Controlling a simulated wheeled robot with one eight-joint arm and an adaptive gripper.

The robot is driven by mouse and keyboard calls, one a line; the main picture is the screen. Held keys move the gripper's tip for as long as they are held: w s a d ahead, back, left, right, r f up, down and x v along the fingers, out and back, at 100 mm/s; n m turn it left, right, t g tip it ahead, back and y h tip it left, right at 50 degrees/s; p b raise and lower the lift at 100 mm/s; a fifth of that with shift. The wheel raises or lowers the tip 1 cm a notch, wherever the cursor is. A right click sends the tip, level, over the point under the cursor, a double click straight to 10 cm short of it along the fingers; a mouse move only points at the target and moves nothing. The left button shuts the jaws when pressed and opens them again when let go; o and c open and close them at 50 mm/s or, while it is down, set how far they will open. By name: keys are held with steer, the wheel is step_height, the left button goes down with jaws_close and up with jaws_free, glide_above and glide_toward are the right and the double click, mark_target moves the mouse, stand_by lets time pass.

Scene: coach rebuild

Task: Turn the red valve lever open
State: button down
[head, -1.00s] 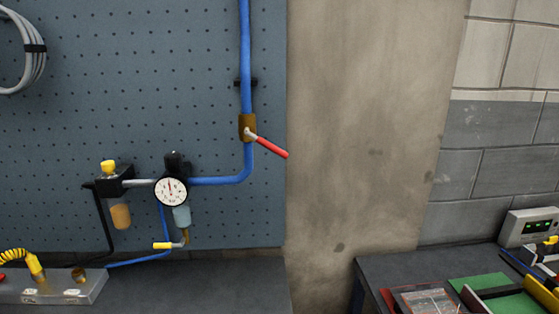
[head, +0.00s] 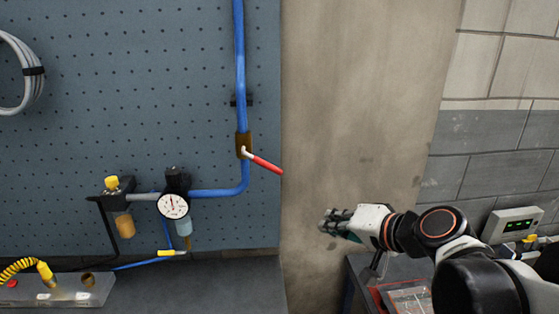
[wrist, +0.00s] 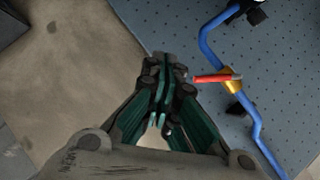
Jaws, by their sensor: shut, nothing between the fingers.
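The red valve lever (head: 266,165) sticks out to the right and slightly down from the brass valve (head: 243,145) on the vertical blue pipe (head: 239,60). My gripper (head: 328,221) is to the right of the lever and lower in the head view, in front of the concrete wall, apart from the lever. In the wrist view the closed fingers (wrist: 163,62) have nothing between them. The lever (wrist: 211,78) shows just right of the fingertips there, joined to the brass valve (wrist: 231,82). I cannot tell the depth gap.
A pressure gauge (head: 173,205) and a regulator with a yellow knob (head: 112,184) sit left of the valve on the pegboard (head: 130,80). A dark bench (head: 200,290) runs below. A grey box with green lights (head: 514,225) stands at right.

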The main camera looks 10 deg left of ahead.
mark_target(263, 161)
steer(key=w+a+r+m+t+y+p, duration=0.1)
steer(key=w+a+r+m+y+p, duration=0.2)
steer(key=w+r, duration=0.35)
steer(key=s+a+x, duration=0.2)
steer(key=x, duration=1.1)
steer(key=shift+a+f+n+b, duration=0.2)
steer(key=shift+n+b, duration=0.15)
steer(key=shift+n, duration=0.05)
steer(key=shift+s, duration=0.1)
steer(key=a+f+m+b, duration=0.1)
steer(key=b, duration=0.1)
steer(key=a+f+m+t+y+b, duration=0.1)
steer(key=a+b, duration=0.1)
steer(key=b, duration=0.1)
steer(key=shift+s+f+y, duration=0.3)
steer(key=shift+s, duration=0.05)
steer(key=shift+d, duration=0.1)
